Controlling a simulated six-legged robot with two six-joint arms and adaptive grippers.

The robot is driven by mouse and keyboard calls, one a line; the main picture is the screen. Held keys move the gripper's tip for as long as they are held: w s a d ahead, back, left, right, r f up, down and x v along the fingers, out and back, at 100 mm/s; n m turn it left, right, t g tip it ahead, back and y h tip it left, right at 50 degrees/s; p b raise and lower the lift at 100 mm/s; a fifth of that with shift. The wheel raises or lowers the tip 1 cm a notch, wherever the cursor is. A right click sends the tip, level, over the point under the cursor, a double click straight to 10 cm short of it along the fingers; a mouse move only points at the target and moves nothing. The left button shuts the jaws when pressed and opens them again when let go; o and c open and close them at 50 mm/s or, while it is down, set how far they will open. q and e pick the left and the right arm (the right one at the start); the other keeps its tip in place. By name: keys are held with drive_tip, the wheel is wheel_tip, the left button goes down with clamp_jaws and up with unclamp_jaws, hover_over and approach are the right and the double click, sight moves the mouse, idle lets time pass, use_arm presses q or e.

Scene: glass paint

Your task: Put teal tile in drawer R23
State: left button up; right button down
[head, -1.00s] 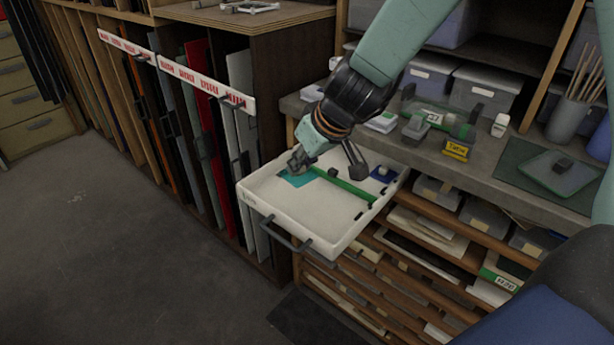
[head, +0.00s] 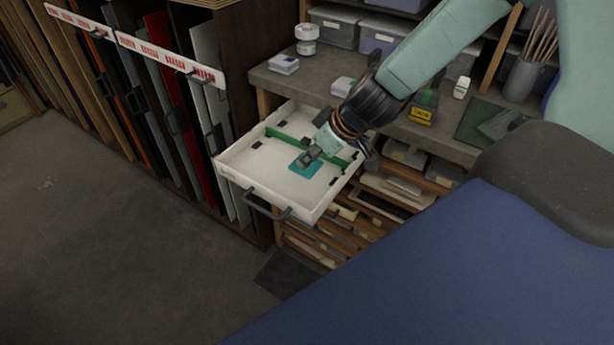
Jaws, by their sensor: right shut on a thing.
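The teal tile (head: 305,168) is in the open white drawer (head: 233,176), in the front section near the green divider. My right gripper (head: 311,156) reaches down into the drawer and is shut on the tile; its fingers cover part of it. I cannot tell whether the tile touches the drawer floor. The drawer's front has a dark handle (head: 265,205); any label on it is too small to read. My left gripper is not in view.
A green divider (head: 290,142) crosses the drawer. The grey bench top (head: 275,82) lies behind, with small boxes and jars. A rack of upright glass sheets (head: 165,75) stands at the left. Shelves of flat stock sit below right. The floor at left is clear.

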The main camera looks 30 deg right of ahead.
sight(316, 168)
drive_tip(key=f+b, duration=0.2)
drive_tip(key=d+f+b, duration=0.1)
drive_tip(key=f, duration=0.2)
drive_tip(key=shift+w+b, duration=0.1)
drive_tip(key=shift+b, duration=0.25)
drive_tip(key=shift+f, duration=0.2)
drive_tip(key=shift+a+b, duration=0.4)
drive_tip(key=shift+f+b, duration=0.3)
drive_tip(key=f+b, duration=0.1)
drive_tip(key=f, duration=0.1)
drive_tip(key=f+b, duration=0.1)
drive_tip(key=shift+d+f+b, duration=0.1)
drive_tip(key=shift+d+b, duration=0.15)
drive_tip(key=shift+b, duration=0.1)
drive_tip(key=shift+a+r, duration=0.25)
drive_tip(key=shift+d+f, duration=0.15)
drive_tip(key=shift+f, duration=0.1)
drive_tip(key=c, duration=1.6)
unclamp_jaws()
drive_tip(key=o, duration=0.3)
drive_tip(key=shift+o, duration=0.4)
